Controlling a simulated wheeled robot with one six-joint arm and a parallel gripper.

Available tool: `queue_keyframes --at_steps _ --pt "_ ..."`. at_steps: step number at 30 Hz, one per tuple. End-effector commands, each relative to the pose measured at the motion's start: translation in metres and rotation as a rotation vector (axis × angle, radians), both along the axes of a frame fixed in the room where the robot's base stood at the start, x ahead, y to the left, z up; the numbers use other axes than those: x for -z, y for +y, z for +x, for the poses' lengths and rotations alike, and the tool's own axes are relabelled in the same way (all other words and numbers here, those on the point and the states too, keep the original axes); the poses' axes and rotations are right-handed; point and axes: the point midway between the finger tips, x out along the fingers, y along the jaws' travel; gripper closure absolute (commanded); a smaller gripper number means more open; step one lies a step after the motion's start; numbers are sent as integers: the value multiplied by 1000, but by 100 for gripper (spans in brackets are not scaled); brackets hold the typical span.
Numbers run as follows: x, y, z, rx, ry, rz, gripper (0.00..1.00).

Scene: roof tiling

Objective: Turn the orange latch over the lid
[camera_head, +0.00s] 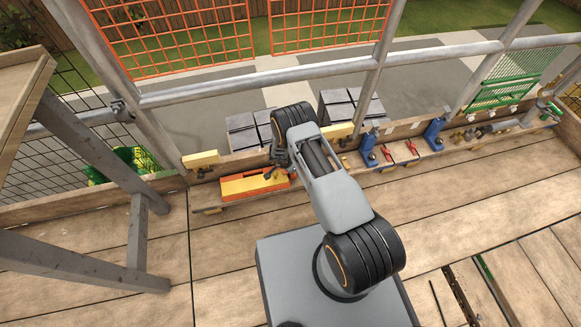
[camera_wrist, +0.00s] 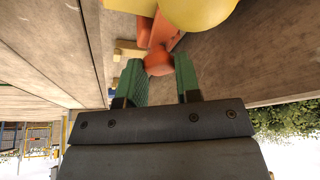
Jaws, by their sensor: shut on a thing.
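In the wrist view, my gripper (camera_wrist: 159,66) has its two green fingers around the rounded end of the orange latch (camera_wrist: 158,58). The latch runs upward from the fingertips, and its far part is partly hidden behind a large yellow rounded part (camera_wrist: 200,9). In the head view, an orange and yellow box (camera_head: 252,186) lies on the low ledge by the plank, with my arm over its right end. The latch cannot be made out there, and my arm hides most of the gripper. I cannot tell whether the latch lies over the lid.
A yellow block (camera_head: 201,159) sits on the plank left of the box. Blue clamps (camera_head: 367,147) and red-handled tools (camera_head: 388,152) stand along the ledge to the right. Scaffold poles rise behind the ledge. The plank floor (camera_head: 222,255) in front is open.

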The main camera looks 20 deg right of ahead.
Motion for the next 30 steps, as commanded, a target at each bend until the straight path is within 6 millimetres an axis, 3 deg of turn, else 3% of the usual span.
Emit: queue_keyframes --at_steps 16,17,18,24,30 --pt "0 -1 1 21 -2 0 93" --pt "0 -1 1 21 -2 0 66" --pt "0 -1 1 21 -2 0 62" --pt "0 0 1 19 -2 0 44" --pt "0 0 0 18 -1 -1 44"
